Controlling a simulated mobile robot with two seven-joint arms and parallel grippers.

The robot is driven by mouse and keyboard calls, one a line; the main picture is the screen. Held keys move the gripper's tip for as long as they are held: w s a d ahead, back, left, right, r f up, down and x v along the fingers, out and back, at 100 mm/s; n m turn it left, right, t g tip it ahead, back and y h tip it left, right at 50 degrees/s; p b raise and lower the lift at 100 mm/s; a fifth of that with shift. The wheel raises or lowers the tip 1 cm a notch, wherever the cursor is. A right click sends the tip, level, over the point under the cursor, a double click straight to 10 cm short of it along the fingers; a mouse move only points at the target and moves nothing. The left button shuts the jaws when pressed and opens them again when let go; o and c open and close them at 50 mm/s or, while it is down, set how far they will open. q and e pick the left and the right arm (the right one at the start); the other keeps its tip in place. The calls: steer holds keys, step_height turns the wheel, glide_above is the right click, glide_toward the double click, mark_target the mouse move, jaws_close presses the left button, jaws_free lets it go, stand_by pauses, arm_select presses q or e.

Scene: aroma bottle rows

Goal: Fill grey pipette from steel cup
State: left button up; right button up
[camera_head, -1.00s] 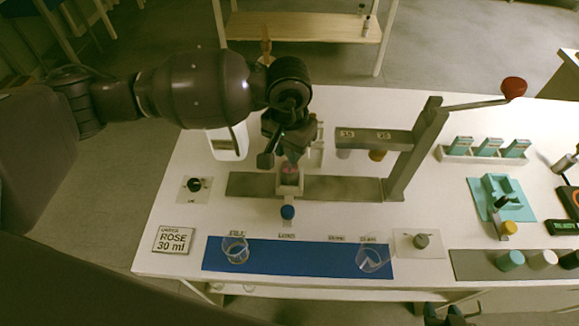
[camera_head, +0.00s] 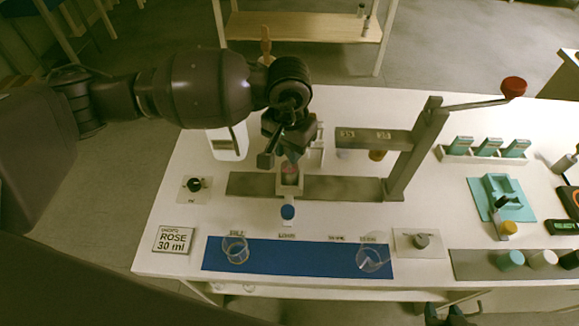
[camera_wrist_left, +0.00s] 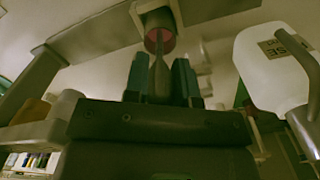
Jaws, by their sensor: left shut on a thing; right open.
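My left gripper (camera_head: 291,150) is shut on the grey pipette (camera_wrist_left: 160,78), which stands between its teal fingertips in the left wrist view. The pipette's thin end points at the mouth of a small cup (camera_wrist_left: 157,20) with pink liquid inside. In the head view this cup (camera_head: 289,180) is directly below the left fingers, and the pipette is mostly hidden by them. I cannot tell how deep the tip is in the cup. My right gripper (camera_head: 446,315) is at the bottom edge of the head view, only partly visible, open and away from the cup.
A grey press stand (camera_head: 405,160) with a red-knobbed lever is right of the cup. A white jug (camera_head: 228,143) is close on the left. A blue mat (camera_head: 305,258) with glass beakers lies in front. A teal fixture (camera_head: 500,192) and capped bottles are at right.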

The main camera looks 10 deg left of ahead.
steer(key=shift+a, duration=0.2)
stand_by(0.3)
arm_select(q)
steer(key=shift+r, duration=0.6)
steer(key=shift+r+p, duration=1.2)
steer(key=shift+r, duration=2.2)
arm_select(e)
steer(key=shift+t, duration=0.4)
steer(key=shift+w+d+r, duration=0.1)
steer(key=shift+w+r, duration=0.1)
steer(key=shift+r, duration=0.45)
steer(key=shift+w+r, duration=0.25)
steer(key=shift+r, duration=0.35)
steer(key=shift+w+d+r, duration=0.1)
steer(key=shift+w+r, duration=0.1)
steer(key=shift+r, duration=0.45)
steer(key=shift+a, duration=0.1)
steer(key=shift+a, duration=0.1)
